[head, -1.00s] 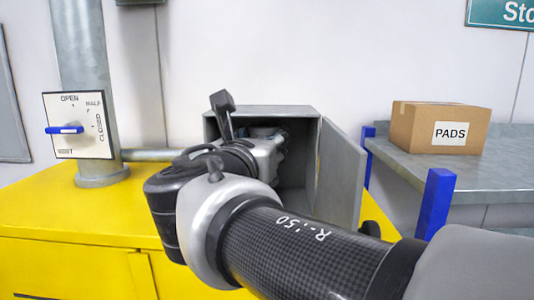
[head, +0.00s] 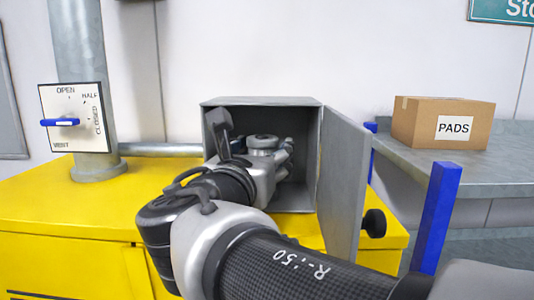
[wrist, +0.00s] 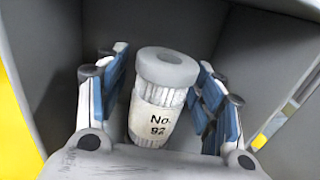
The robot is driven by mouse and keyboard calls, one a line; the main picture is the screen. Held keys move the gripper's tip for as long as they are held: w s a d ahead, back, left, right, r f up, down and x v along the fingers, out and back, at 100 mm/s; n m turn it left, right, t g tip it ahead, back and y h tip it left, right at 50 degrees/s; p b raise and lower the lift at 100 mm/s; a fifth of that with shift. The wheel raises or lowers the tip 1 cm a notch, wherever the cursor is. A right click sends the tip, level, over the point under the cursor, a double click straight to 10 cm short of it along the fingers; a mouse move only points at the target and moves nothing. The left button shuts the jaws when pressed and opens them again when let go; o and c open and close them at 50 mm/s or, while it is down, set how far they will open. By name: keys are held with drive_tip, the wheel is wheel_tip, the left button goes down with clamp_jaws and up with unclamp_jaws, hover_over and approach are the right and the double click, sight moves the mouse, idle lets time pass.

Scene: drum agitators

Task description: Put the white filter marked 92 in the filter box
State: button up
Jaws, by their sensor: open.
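The white filter (wrist: 153,117), marked "No. 92" and with a grey cap, stands between the fingers of my gripper (wrist: 163,62) in the wrist view. The blue-and-grey fingers are open, one on each side of the filter, with a visible gap at the right; contact at the left is hard to tell. The grey filter box (head: 262,101) stands open on the yellow cabinet, and my gripper (head: 284,155) is inside its opening in the head view. Grey box walls surround the filter in the wrist view. What the filter's base rests on is hidden.
The open box door (head: 343,185) stands out at the right of my arm. A grey pipe and a vent panel (head: 75,118) with a blue handle are at left. A cardboard PADS box (head: 442,122) sits on a metal bench (head: 500,170) with blue posts at right.

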drive_tip(key=shift+s, duration=0.1)
drive_tip(key=shift+r, duration=0.15)
drive_tip(key=shift+r, duration=0.15)
drive_tip(key=b+v, duration=0.2)
drive_tip(key=v, duration=1)
